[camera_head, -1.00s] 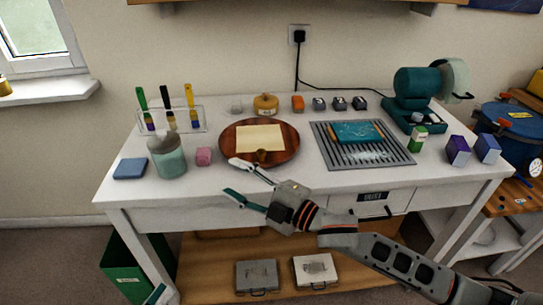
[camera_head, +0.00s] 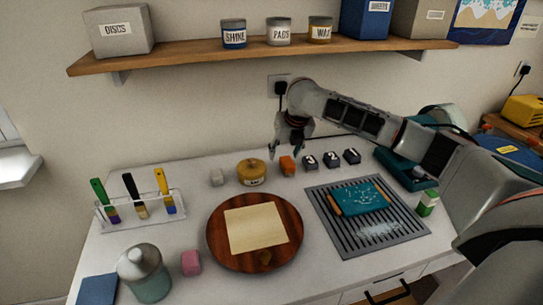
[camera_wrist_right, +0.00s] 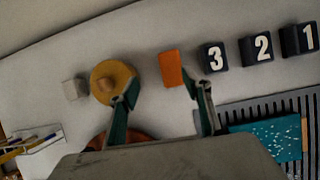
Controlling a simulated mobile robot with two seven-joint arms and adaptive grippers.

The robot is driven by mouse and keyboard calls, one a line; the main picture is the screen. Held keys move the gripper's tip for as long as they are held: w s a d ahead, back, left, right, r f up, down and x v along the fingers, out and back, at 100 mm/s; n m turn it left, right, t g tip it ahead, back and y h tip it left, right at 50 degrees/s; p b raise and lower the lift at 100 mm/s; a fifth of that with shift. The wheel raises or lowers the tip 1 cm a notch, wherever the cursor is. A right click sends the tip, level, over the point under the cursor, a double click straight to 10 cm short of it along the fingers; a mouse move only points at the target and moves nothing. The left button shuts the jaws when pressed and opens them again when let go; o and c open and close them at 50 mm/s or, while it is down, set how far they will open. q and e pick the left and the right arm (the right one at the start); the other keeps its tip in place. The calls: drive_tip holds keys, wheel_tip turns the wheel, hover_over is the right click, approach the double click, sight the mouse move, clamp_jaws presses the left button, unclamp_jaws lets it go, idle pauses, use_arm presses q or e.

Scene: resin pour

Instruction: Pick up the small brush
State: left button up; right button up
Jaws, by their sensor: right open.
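Three brushes stand in a clear rack at the left of the table: one with a green handle (camera_head: 98,192), one with a black handle (camera_head: 131,186) and one with a yellow handle (camera_head: 161,181). I cannot tell which is the small brush. In the right wrist view, the rack (camera_wrist_right: 40,148) shows only partly at the lower left. My right gripper (camera_head: 285,153) is open and empty above the back of the table, well to the right of the brushes. In the wrist view its fingers (camera_wrist_right: 160,88) are spread over the area between the yellow-lidded jar and the orange block. My left gripper is out of view.
The yellow-lidded jar (camera_head: 251,171), orange block (camera_head: 287,166) and numbered dark blocks (camera_head: 331,160) line the back. A round wooden board (camera_head: 214,243), a lidded glass jar (camera_head: 145,275) and a slatted tray (camera_head: 378,240) stand nearer. A shelf (camera_head: 180,58) hangs above.

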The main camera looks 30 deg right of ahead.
sight(288, 162)
drive_tip(key=shift+s+d+r+g, duration=0.1)
drive_tip(key=shift+d+g, duration=0.2)
drive_tip(key=shift+d, duration=0.15)
drive_tip(key=shift+d+f+n, duration=0.15)
drive_tip(key=shift+f+n, duration=0.1)
drive_tip(key=shift+n, duration=0.05)
drive_tip(key=shift+s+d+b+x, duration=0.1)
drive_tip(key=shift+b+x, duration=0.05)
drive_tip(key=shift+x, duration=1.05)
drive_tip(key=shift+s+d+b+x, duration=0.1)
drive_tip(key=shift+d+x, duration=0.05)
drive_tip(key=shift+x, duration=1)
drive_tip(key=shift+s+d+b+x, duration=0.1)
drive_tip(key=shift+b+x, duration=0.05)
drive_tip(key=shift+x, duration=1.05)
drive_tip(key=c, duration=1.2)
